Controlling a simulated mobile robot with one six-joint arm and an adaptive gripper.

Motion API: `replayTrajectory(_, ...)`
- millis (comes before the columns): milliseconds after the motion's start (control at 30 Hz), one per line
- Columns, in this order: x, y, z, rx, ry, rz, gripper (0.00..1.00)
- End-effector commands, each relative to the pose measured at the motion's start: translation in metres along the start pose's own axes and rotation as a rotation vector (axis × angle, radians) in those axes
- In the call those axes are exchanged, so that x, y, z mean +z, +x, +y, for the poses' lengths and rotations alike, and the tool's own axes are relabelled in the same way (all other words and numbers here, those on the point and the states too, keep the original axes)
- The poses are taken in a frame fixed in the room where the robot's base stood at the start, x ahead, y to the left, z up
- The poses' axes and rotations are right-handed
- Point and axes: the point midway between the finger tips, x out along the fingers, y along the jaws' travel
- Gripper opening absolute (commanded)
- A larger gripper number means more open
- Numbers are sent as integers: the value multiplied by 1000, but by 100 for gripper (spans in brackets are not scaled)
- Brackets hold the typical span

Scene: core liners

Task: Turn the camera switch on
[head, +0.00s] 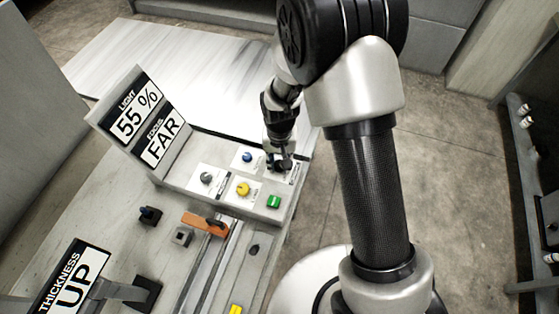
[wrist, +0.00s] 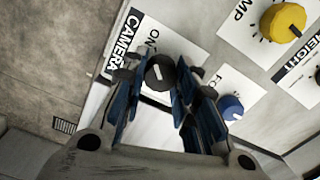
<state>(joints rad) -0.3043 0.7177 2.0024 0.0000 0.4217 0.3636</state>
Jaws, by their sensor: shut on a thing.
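The camera switch is a round black knob (wrist: 159,84) with a short white mark, on a white plate lettered CAMERA and ON. In the wrist view its mark lies roughly along the line toward the word ON; I cannot tell its exact setting. My gripper (wrist: 157,92) has its blue-padded fingers on both sides of the knob and is shut on it. In the head view my gripper (head: 279,164) reaches down to the far right corner of the control panel and hides the knob.
Near the gripper are a blue knob (head: 247,157), a yellow knob (head: 243,189), a grey knob (head: 206,178) and a green button (head: 274,201). A display (head: 143,120) reads 55 % and FAR. An orange piece (head: 205,223) lies by a rail. Open floor lies right of the panel.

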Motion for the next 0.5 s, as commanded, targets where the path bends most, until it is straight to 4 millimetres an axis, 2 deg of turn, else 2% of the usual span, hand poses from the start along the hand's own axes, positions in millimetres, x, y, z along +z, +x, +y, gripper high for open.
replayTrajectory(500,0,0,0,0,45,0,3)
